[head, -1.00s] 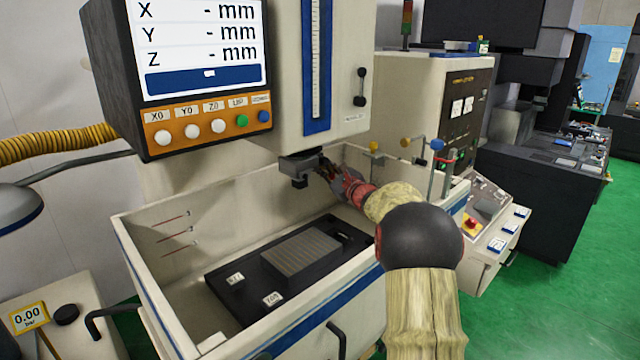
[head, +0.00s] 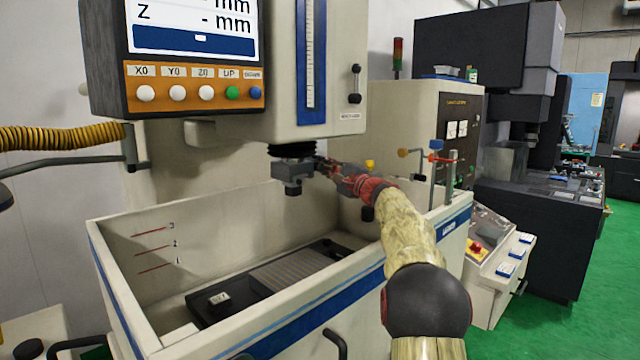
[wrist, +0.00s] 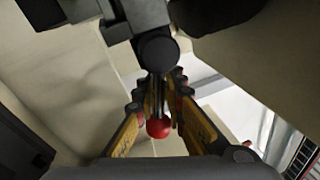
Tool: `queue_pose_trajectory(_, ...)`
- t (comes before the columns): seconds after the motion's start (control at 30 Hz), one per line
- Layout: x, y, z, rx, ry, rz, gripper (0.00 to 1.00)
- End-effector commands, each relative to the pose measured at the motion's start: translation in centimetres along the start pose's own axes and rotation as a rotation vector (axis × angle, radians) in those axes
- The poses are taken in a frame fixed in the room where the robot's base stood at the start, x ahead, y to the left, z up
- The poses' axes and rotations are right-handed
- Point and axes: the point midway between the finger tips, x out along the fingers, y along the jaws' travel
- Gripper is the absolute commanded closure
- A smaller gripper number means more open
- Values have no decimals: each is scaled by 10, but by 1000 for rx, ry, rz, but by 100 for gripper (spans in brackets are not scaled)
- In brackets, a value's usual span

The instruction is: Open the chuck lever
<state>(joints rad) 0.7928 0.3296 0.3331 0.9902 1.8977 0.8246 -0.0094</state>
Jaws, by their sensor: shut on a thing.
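The dark chuck (head: 292,178) hangs under the machine head, above the work tank. In the wrist view its dark block (wrist: 120,12) is at the top. The chuck lever (wrist: 158,128) shows there as a red ball on a thin dark stem. My gripper (wrist: 158,92) is shut on the lever, its two yellow-sided fingers on either side of the stem and the ball on the palm side. In the head view my gripper (head: 324,166) reaches the chuck's right side; the lever is too small to make out there.
The tank (head: 128,215) below has walls around a dark table with a ribbed plate (head: 300,268). The control panel (head: 195,85) hangs at upper left. Coloured valve handles (head: 436,146) and a post stand right of my arm. Green floor lies free at the right.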

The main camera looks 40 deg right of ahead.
Motion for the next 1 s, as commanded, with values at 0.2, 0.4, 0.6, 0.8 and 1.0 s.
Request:
queue_pose_trajectory(0.2,1,-6,0,-144,-27,-7,100)
queue_pose_trajectory(0.4,2,-11,2,-227,-44,-9,100)
queue_pose_trajectory(0.6,2,-14,4,-268,-53,-10,100)
queue_pose_trajectory(0.8,3,-16,5,-277,-54,-11,100)
queue_pose_trajectory(1.0,3,-16,5,-276,-54,-11,100)
